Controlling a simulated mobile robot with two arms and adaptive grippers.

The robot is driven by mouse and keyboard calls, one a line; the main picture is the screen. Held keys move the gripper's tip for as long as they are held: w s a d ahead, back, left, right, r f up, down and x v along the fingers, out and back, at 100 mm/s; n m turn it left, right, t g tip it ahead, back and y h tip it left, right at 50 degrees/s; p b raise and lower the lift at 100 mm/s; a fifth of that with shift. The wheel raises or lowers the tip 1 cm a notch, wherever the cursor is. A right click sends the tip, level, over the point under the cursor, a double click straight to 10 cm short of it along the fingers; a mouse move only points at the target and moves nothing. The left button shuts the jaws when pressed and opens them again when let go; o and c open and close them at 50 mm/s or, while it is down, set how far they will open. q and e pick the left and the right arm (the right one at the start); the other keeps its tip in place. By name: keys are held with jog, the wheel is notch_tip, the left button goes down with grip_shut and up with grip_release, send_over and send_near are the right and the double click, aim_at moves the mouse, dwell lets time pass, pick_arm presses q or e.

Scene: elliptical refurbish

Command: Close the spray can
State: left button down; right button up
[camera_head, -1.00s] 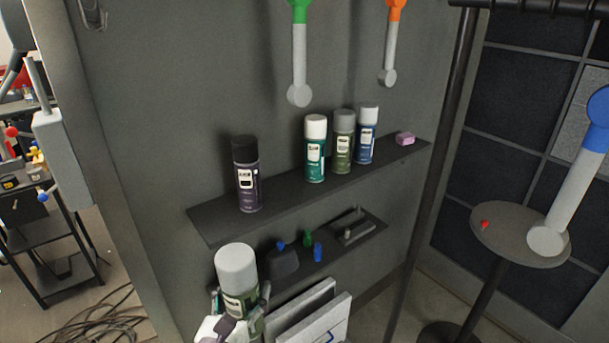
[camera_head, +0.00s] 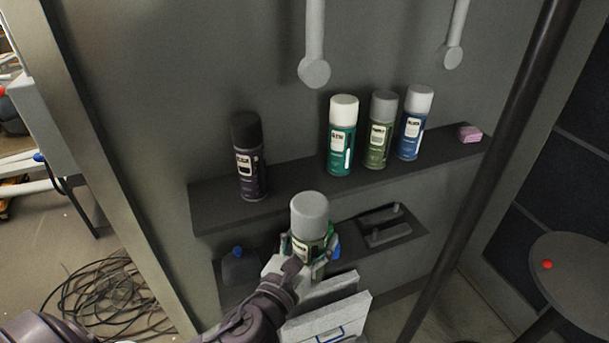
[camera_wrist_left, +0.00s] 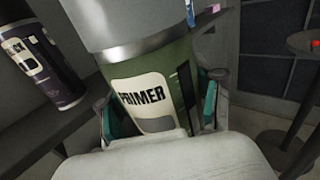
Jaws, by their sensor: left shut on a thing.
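My left gripper (camera_head: 303,258) is shut around a green spray can with a grey cap (camera_head: 309,214). It holds the can upright in front of the shelves, below the upper shelf's edge. In the left wrist view the can (camera_wrist_left: 150,92) fills the middle, with a label reading PRIMER and the grey top at the upper edge of the picture. The gripper's fingers (camera_wrist_left: 160,120) lie on either side of it. The cap appears to sit on the can. My right gripper is not in view.
The upper shelf (camera_head: 300,188) carries a black-capped can (camera_head: 249,157), a white-capped teal can (camera_head: 341,136), a grey-capped green can (camera_head: 380,130), a blue can (camera_head: 413,123) and a pink block (camera_head: 469,133). A lower shelf (camera_head: 347,257) sits behind the held can. A dark pole (camera_head: 487,170) stands at right.

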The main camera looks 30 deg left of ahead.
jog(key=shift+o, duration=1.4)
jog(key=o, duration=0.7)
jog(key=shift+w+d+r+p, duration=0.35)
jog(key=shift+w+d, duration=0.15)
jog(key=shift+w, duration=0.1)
pick_arm(q)
jog(key=w+a+r+n+y, duration=0.2)
jog(key=w+a+r+y, duration=0.1)
jog(key=a+r, duration=0.5)
jog(key=shift+w+a+r+n+g+y, duration=0.3)
jog(key=shift+r+n+y, duration=0.1)
jog(key=shift+r+y, duration=0.35)
jog(key=shift+d, duration=0.1)
jog(key=p+x, duration=0.3)
jog(key=x, duration=1.5)
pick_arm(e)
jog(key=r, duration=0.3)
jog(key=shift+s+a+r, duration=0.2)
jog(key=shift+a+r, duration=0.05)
pick_arm(q)
jog(key=shift+d, duration=0.1)
